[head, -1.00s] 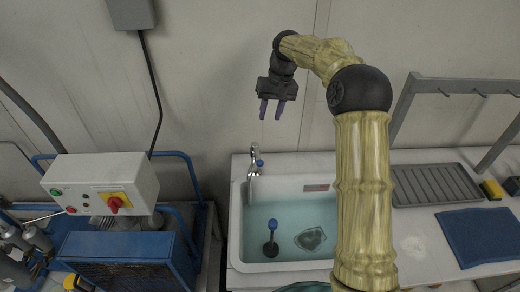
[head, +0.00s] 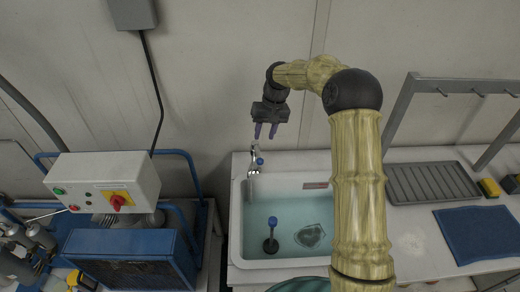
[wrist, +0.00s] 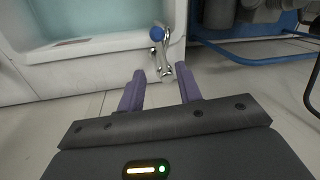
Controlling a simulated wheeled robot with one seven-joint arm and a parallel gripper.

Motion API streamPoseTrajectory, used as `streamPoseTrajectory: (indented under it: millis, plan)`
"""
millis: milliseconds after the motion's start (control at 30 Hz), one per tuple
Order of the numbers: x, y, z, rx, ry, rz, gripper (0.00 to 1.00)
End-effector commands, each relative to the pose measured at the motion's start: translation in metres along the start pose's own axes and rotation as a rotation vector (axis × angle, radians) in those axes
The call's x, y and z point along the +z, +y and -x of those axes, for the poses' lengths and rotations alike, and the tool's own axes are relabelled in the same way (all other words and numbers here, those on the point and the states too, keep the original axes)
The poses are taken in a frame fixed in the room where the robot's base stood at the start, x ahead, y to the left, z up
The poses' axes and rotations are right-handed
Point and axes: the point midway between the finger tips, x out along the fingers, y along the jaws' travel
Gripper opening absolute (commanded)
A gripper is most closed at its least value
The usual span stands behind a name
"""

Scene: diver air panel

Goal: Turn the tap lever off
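The chrome tap (head: 252,172) with a blue-topped lever (head: 260,161) stands at the back left rim of the white sink (head: 236,225). The tap also shows in the wrist view (wrist: 162,55), with its blue knob (wrist: 157,34) beyond my fingertips. My gripper (head: 265,137) is just above the tap in the head view, pointing down. In the wrist view its two purple fingers (wrist: 160,73) are apart with nothing between them. I cannot tell whether water runs from the spout.
The sink holds bluish water, a dark object with a blue top (head: 271,236) and a grey shape (head: 310,236). A white control box (head: 100,180) and blue-framed machine stand left. A drainer (head: 432,183), sponge (head: 489,187) and blue cloth (head: 480,234) lie right.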

Motion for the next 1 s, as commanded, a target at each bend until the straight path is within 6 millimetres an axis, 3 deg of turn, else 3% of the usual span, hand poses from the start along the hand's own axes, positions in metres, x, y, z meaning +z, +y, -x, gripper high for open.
streamPoseTrajectory:
  millis: [433,600,867,1000]
  plan:
    - [0.001,-0.001,-0.074,-0.001,-0.003,0.001,0.35]
    - [0.0,-0.001,-0.087,0.0,-0.001,0.001,0.35]
    - [0.0,0.0,-0.088,0.0,0.001,0.001,0.35]
    - [0.0,0.0,-0.088,0.0,0.0,0.001,0.07]
